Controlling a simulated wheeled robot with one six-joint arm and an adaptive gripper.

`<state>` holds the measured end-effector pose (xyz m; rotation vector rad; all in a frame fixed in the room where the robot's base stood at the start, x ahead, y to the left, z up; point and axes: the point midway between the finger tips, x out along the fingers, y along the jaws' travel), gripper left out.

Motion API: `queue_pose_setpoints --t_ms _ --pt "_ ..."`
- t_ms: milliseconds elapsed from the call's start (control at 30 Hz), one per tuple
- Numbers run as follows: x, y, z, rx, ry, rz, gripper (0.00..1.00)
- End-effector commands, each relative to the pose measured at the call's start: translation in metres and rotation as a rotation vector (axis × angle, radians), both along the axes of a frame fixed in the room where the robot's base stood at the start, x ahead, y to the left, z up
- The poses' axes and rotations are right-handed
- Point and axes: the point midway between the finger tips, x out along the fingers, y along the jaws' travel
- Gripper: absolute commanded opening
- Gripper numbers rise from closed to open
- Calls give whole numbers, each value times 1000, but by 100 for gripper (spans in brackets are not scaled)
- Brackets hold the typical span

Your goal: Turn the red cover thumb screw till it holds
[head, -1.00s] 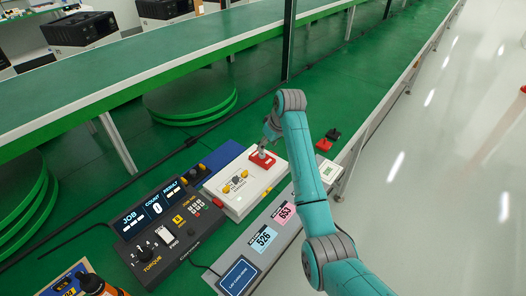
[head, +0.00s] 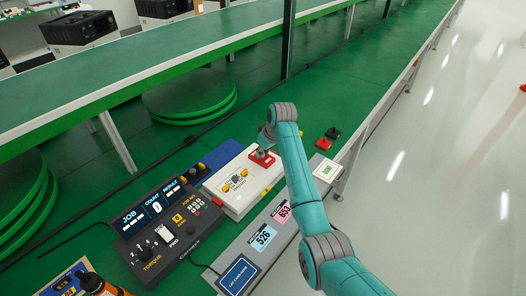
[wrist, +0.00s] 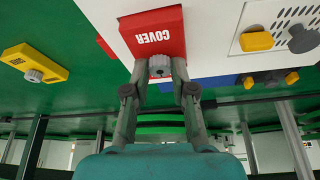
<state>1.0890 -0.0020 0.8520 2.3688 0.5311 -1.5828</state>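The red cover (head: 264,159) lies on the far right part of the white box (head: 226,205). In the wrist view, the cover (wrist: 157,29) carries the word COVER, and the grey ribbed thumb screw (wrist: 160,66) stands at its near edge. My gripper (wrist: 161,69) has one fingertip on each side of the screw head. No clear gap shows, but whether the fingers press on it I cannot tell. In the head view, my gripper (head: 263,151) is over the cover and hides much of the screw. How deep the screw sits is not visible.
A yellow block with a grey knob (wrist: 34,64) is at the left in the wrist view. The torque controller (head: 165,222) stands left of the box. A grey panel with number labels (head: 265,238) lies in front. Red and black blocks (head: 325,142) sit behind right.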

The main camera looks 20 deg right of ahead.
Motion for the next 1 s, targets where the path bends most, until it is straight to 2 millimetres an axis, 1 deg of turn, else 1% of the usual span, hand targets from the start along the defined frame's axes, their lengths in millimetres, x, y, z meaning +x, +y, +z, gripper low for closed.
queue_pose_setpoints --t_ms 267,467,667,1000 --pt "0 0 0 0 0 -11 0" --pt "0 1 0 -1 0 -76 0" --pt "-1 2 0 -1 -2 -216 0" --pt "-1 5 0 -2 -1 -534 0"
